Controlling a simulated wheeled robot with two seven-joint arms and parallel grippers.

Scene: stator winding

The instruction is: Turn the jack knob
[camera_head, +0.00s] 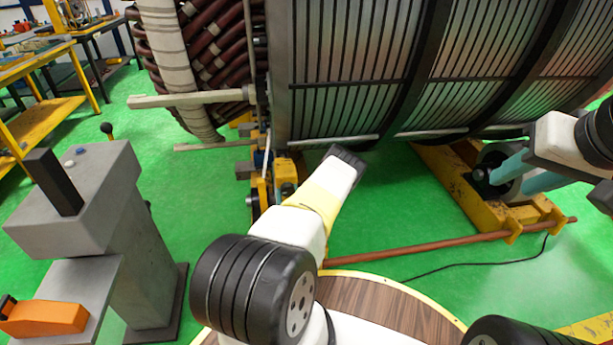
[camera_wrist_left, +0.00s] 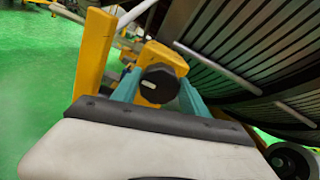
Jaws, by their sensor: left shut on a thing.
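The black jack knob (camera_wrist_left: 158,84) is on a yellow jack housing (camera_wrist_left: 165,58) in the left wrist view. My left gripper (camera_wrist_left: 157,95) has its teal fingers on both sides of the knob and is shut on it. In the head view my left arm reaches to the yellow jack (camera_head: 262,192) under the stator (camera_head: 350,70); its fingers and the knob are hidden there. My right gripper (camera_head: 512,178) has its teal fingers at a dark round part on the right yellow stand (camera_head: 465,205). I cannot tell whether they hold it.
A grey machine post (camera_head: 150,240) with an orange block (camera_head: 45,317) stands at the left. A brown rod (camera_head: 430,243) and a black cable (camera_head: 480,265) run low across the front of the stand. Green floor is open between the two jacks. Yellow workbenches (camera_head: 45,65) stand far left.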

